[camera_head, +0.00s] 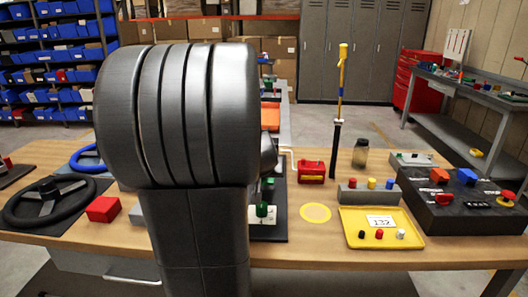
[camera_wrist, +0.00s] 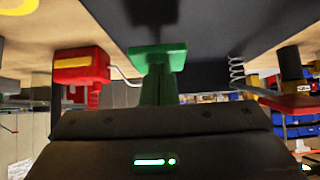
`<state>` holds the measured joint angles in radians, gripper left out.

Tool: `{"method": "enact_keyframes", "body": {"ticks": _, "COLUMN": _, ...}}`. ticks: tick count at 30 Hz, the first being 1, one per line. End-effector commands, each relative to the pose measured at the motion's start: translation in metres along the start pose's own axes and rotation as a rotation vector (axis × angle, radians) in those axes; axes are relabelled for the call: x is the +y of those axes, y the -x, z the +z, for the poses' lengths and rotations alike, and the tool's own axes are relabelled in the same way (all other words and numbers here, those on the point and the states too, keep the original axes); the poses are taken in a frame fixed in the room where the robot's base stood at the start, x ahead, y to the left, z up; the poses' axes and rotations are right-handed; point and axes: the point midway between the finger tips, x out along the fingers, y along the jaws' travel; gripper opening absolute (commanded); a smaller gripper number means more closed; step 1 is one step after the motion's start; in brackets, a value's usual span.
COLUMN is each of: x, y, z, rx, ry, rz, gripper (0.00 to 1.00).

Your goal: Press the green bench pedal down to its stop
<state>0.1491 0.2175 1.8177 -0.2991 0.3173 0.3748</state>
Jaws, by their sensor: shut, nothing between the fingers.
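The green pedal (camera_wrist: 158,56) shows in the middle of the wrist view, which is upside down. It has a broad plate and a stem, over a dark base plate (camera_wrist: 205,40). My gripper (camera_wrist: 160,125) fills the bottom of that view as a dark housing with a green light. It is shut and empty, close to the pedal. Its fingertips do not show clearly, and I cannot tell whether it touches the pedal. In the head view my arm covers most of this area. A small green part (camera_head: 262,210) shows beside my arm on the dark base.
A red box (camera_head: 311,171) and a yellow disc (camera_head: 315,212) are right of the dark base. Further right are a yellow tray (camera_head: 355,240), a dark control box (camera_head: 465,217) and an upright yellow-handled lever (camera_head: 342,75). Steering wheels (camera_head: 48,203) are at left. A spring (camera_wrist: 237,72) is near the pedal.

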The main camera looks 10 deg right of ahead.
Motion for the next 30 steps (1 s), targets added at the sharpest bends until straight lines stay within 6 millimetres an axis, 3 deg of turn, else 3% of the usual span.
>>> {"method": "enact_keyframes", "body": {"ticks": 1, "x": 0.001, "y": -0.006, "z": 0.014, "rx": -0.033, "ry": -0.002, "rz": 0.004, "gripper": 0.00}}
{"method": "enact_keyframes", "body": {"ticks": 11, "x": 0.000, "y": 0.002, "z": 0.004, "rx": -0.031, "ry": -0.003, "rz": 0.003, "gripper": 0.00}}
{"method": "enact_keyframes", "body": {"ticks": 18, "x": -0.002, "y": 0.032, "z": -0.035, "rx": -0.005, "ry": -0.002, "rz": 0.000, "gripper": 0.00}}
{"method": "enact_keyframes", "body": {"ticks": 30, "x": -0.002, "y": 0.101, "z": -0.026, "rx": 0.003, "ry": 0.000, "rz": -0.002, "gripper": 0.00}}
